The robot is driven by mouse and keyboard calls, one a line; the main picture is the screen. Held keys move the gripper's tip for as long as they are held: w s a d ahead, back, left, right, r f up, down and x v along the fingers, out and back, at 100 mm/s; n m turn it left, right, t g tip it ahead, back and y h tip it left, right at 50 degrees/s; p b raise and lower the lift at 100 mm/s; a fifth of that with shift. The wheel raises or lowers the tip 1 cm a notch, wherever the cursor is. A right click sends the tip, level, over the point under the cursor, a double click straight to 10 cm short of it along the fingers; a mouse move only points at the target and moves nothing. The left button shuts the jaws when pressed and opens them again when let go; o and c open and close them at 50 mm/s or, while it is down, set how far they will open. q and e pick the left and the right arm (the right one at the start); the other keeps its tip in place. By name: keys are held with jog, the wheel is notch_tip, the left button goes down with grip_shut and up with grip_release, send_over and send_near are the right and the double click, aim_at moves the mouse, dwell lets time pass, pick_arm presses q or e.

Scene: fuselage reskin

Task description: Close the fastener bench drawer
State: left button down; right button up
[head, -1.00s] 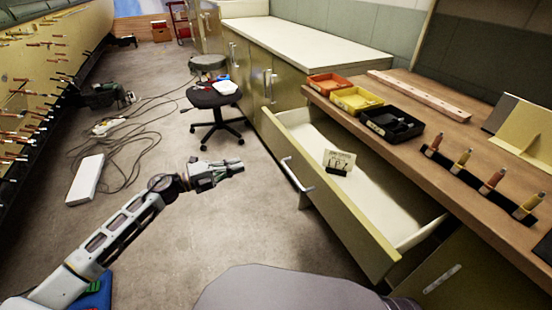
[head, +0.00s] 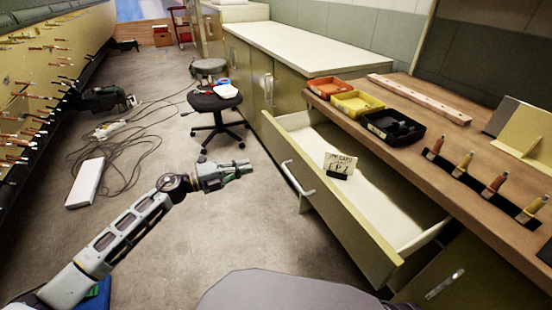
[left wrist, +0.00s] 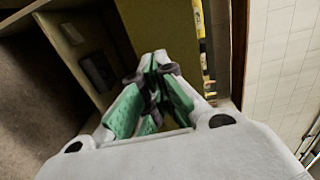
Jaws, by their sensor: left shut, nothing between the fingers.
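The fastener bench drawer (head: 335,205) stands pulled out from under the wooden bench top. Its olive front has a silver bar handle (head: 297,178), and a small lettered card (head: 340,163) stands inside on the pale bottom. My left gripper (head: 248,168) is shut and empty, in the air to the left of the drawer front and apart from the handle. In the left wrist view the closed green-padded fingers (left wrist: 152,62) show in front of an olive panel (left wrist: 160,25); I cannot tell which panel it is. My right gripper is not in view.
A stool (head: 214,102), cables and a white box (head: 86,182) are on the floor at left. The floor before the drawer is clear.

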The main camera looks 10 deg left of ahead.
aim_at(284, 155)
pick_arm(q)
jog(key=b+x, duration=0.1)
jog(key=x, duration=0.9)
jog(key=shift+w+d, duration=0.5)
jog(key=shift+d, duration=0.15)
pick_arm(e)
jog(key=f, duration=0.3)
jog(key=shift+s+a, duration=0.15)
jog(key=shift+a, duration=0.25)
pick_arm(q)
jog(key=shift+d, duration=0.1)
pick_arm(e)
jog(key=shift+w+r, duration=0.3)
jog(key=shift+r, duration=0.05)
